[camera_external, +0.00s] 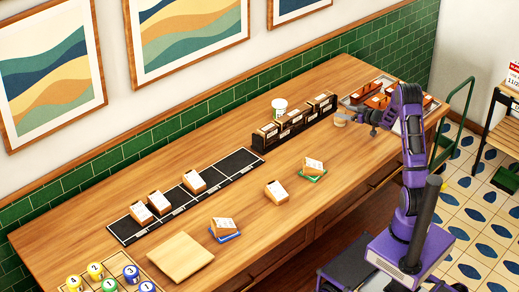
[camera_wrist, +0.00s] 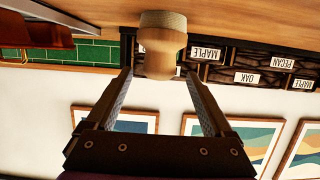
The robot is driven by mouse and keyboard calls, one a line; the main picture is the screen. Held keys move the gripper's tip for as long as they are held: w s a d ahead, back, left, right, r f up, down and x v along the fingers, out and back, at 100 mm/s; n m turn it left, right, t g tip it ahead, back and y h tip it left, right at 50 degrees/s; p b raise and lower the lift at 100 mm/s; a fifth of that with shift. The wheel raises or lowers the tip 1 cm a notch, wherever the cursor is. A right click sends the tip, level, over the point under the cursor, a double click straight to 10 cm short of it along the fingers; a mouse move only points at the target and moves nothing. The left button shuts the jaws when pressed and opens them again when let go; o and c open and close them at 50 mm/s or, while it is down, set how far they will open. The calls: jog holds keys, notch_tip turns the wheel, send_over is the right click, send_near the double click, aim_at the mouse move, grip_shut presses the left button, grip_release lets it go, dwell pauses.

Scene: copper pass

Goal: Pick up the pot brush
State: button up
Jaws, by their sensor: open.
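The pot brush (camera_wrist: 162,45) is a short, round, wooden-looking piece with a pale wide end and a browner body. The wrist view is upside down, and the brush stands there on the wooden counter. In the external view the small pale brush (camera_external: 340,120) is on the counter just left of my gripper (camera_external: 354,121). In the wrist view my gripper (camera_wrist: 160,76) has its two fingers spread, with the brush at and just beyond the fingertips, centred between them. I cannot tell whether the fingers touch it.
A dark rack (camera_external: 268,136) of labelled blocks stands behind the brush, with a white-and-green cup (camera_external: 279,107) beside it. A tray (camera_external: 354,99) with orange-brown items lies at the back right. The counter (camera_external: 240,185) has clear wood to the left of the brush.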

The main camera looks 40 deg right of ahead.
jog(key=shift+b+x, duration=0.3)
jog(key=shift+x, duration=2.7)
jog(key=shift+f, duration=0.1)
grip_shut()
